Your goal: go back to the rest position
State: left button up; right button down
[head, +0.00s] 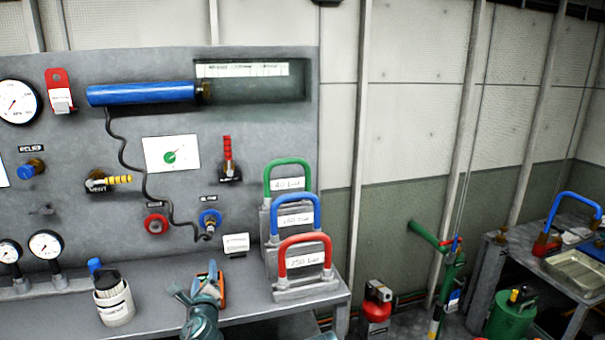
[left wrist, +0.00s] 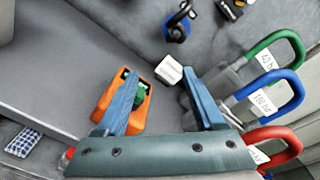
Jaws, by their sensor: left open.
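My left gripper (head: 196,283) is over the bench at the foot of the grey panel, its jaws open. In the left wrist view its two blue fingers (left wrist: 160,75) are spread apart with nothing held between them. An orange device with a green part (left wrist: 140,108) lies on the bench below the left-hand finger, partly hidden by it. In the head view the orange device (head: 222,292) shows just right of the gripper. My right gripper is not in view.
Green, blue and red-handled weights (head: 305,290) stand right of the gripper. A small white block (head: 236,243) is behind, near a hanging dark cable (head: 152,195). The grey panel (head: 250,130) bears gauges and valves. Bare bench (head: 55,312) shows at left.

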pick_arm(q)
jog(key=s+d+f+n+g+p, duration=0.3)
jog(key=s+d+f+n+g, duration=0.5)
jog(key=n, duration=0.4)
jog(key=s+d+f+n+g+h+p, duration=0.1)
jog(key=s+d+f+n+g, duration=0.2)
jog(key=s+d, duration=0.3)
jog(key=s+d+f+n+g+h+p, duration=0.1)
jog(key=s+d+n+g, duration=0.4)
jog(key=s, duration=0.5)
jog(key=shift+s+d+f+h, duration=0.45)
jog(key=shift+f+h, duration=0.25)
jog(key=shift+f, duration=0.2)
